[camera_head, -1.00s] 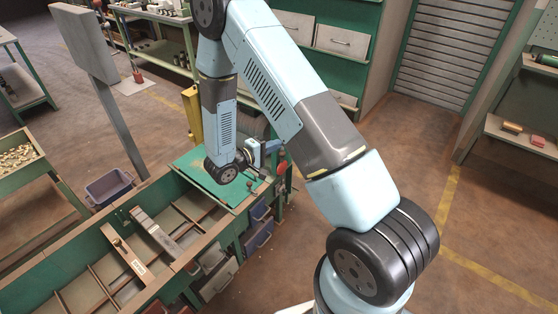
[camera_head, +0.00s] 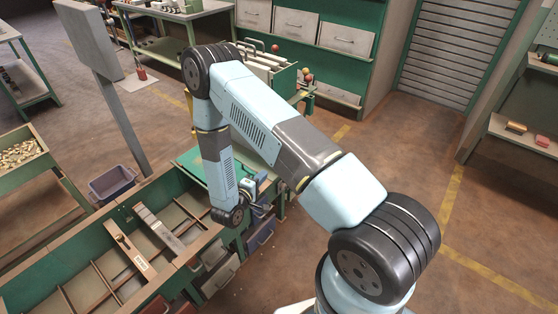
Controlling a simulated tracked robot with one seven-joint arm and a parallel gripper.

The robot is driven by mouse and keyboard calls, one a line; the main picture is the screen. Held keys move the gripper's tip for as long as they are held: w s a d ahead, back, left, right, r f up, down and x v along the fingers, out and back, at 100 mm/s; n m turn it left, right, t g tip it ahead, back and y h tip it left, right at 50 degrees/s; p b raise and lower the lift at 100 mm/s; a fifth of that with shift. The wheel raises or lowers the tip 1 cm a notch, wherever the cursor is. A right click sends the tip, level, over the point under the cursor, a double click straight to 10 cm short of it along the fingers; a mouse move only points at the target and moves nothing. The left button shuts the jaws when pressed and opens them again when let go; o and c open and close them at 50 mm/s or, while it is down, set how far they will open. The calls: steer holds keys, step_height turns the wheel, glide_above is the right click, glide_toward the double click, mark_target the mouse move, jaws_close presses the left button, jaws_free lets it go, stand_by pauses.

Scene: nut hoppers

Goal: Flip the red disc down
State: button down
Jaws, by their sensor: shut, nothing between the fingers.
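My gripper (camera_head: 262,208) is small in the picture, beside the right end of the green hopper bench (camera_head: 184,262). It points right from my dark wrist joint, low by the bench's front edge, and is shut with nothing seen in it. I cannot make out the red disc now; my arm covers much of the bench end where a red disc-like part showed earlier. A blue part (camera_head: 262,178) shows just above my gripper. I cannot tell whether my gripper touches anything.
The bench has open compartments with a pale slatted piece (camera_head: 158,229) across them. Drawers (camera_head: 218,276) hang along its front. A grey bin (camera_head: 112,185) stands behind it. Another green hopper unit (camera_head: 272,66) with red knobs stands behind my arm. The floor to the right is clear.

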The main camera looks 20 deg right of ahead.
steer(key=x, duration=1.4)
